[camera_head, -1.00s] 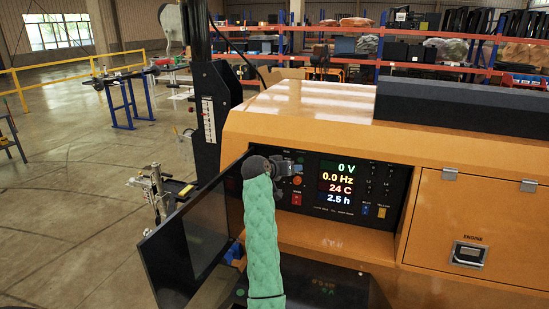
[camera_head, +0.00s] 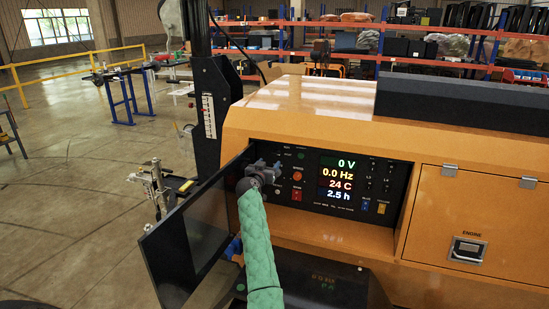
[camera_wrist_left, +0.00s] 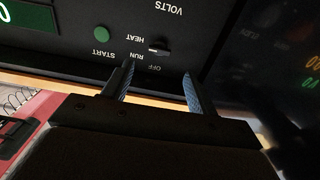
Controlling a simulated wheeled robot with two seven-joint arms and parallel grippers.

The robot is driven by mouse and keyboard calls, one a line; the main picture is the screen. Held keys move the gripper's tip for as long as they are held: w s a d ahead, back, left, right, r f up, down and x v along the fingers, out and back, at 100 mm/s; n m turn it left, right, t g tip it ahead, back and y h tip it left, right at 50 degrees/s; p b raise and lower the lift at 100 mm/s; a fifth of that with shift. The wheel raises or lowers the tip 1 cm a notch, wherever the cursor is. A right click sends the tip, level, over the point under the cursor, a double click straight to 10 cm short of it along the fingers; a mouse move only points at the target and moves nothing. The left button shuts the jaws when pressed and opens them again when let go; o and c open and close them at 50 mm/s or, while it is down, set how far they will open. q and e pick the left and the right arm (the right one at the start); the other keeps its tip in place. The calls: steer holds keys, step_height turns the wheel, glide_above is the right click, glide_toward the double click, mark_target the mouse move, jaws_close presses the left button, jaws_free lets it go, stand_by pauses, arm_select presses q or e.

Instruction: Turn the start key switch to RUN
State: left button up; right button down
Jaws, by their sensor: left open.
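The start key switch (camera_wrist_left: 159,46) is a small dark knob on the black panel in the left wrist view. The upside-down labels OFF, RUN, HEAT and START are near it; which one it points to is unclear. My left gripper (camera_wrist_left: 158,78) is open, its two fingers apart and pointing at the panel, with the switch just beyond the gap between them. I see no contact. In the head view my left gripper (camera_head: 268,170) is at the left end of the control panel (camera_head: 333,211) and hides the switch. My right gripper is not in view.
An open dark door (camera_head: 190,240) stands left of the panel recess. A round green part (camera_wrist_left: 102,33) is beside the switch. The lit display (camera_head: 337,178) reads 0 V, 0.0 Hz, 24 C and 2.5 h. The orange housing (camera_head: 300,115) surrounds the recess.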

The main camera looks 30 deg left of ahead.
mark_target(276, 154)
arm_select(q)
steer(key=p+x, duration=0.3)
steer(key=x, duration=0.3)
steer(key=shift+w+r, duration=0.15)
steer(key=shift+w, duration=0.1)
steer(key=shift+w+a, duration=0.1)
steer(key=shift+w, duration=0.55)
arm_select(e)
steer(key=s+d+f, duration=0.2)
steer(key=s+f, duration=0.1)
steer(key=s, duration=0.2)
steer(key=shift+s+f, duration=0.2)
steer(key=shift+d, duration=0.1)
arm_select(q)
steer(key=c, duration=1)
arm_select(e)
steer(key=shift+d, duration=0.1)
